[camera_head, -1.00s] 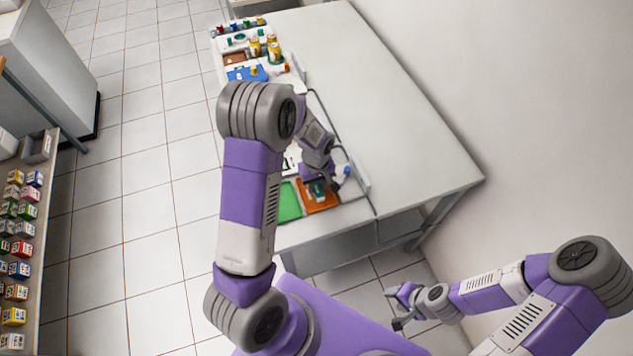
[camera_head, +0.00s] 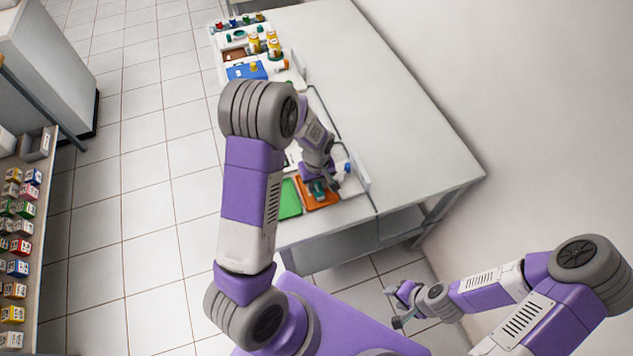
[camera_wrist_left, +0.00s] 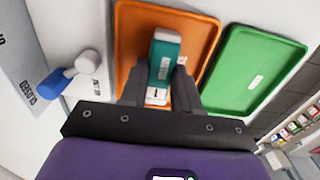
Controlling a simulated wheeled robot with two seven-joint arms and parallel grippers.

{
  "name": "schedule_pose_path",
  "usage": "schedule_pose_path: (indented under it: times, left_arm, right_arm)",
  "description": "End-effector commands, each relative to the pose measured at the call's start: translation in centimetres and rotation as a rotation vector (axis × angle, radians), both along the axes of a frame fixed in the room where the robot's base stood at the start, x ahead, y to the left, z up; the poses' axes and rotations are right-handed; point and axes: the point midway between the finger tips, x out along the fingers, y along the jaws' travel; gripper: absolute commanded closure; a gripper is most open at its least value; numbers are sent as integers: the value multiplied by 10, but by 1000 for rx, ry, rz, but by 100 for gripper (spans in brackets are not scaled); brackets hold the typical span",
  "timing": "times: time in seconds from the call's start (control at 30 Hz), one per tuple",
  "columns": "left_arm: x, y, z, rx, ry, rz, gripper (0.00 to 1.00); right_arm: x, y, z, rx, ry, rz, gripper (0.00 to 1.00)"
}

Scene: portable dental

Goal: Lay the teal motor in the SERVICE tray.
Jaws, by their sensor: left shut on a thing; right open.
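My left gripper (camera_wrist_left: 160,88) is shut on the teal motor (camera_wrist_left: 165,50), a block with a teal body and white ends. The motor is over the orange tray (camera_wrist_left: 205,37); I cannot tell whether it touches the tray floor. In the head view, the left gripper (camera_head: 317,187) is at the orange tray (camera_head: 331,195), partly hidden by its own wrist. The green tray (camera_wrist_left: 285,62) lies beside it with a small white label too small to read. I see no readable SERVICE label. My right gripper (camera_head: 396,305) is open and empty, away from the table, at the lower right.
A blue-and-white part (camera_wrist_left: 70,72) lies left of the orange tray in the wrist view. The white table (camera_head: 400,120) is bare on its right side. Yellow bottles (camera_head: 273,44) and a blue tray (camera_head: 246,71) are at its far end. A shelf of small boxes (camera_head: 18,245) stands left.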

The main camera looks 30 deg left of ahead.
Motion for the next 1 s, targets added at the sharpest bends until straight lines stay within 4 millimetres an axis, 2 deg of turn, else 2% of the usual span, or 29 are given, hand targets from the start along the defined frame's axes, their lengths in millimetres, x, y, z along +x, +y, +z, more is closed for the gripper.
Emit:
schedule_pose_path:
  times: [0.07, 0.1, 0.27, 0.3, 0.63, 1.0]
  left_arm:
    - [0, 0, 0, 0, 0, 0, 100]
    - [0, 0, 0, 0, 0, 0, 66]
    - [0, 0, 0, 0, 0, 0, 41]
    - [0, 0, 0, 0, 0, 0, 39]
    - [0, 0, 6, 0, -1, 0, 39]
    - [1, 0, 64, 0, -4, 0, 39]
  right_arm:
    - [0, 0, 0, 0, 0, 0, 53]
    - [0, 0, 0, 0, 0, 0, 53]
    - [0, 0, 0, 0, 0, 0, 53]
    - [0, 0, 0, 0, 0, 0, 53]
    - [0, 0, 2, 0, 0, 0, 53]
    - [0, 0, 13, 0, 0, 0, 53]
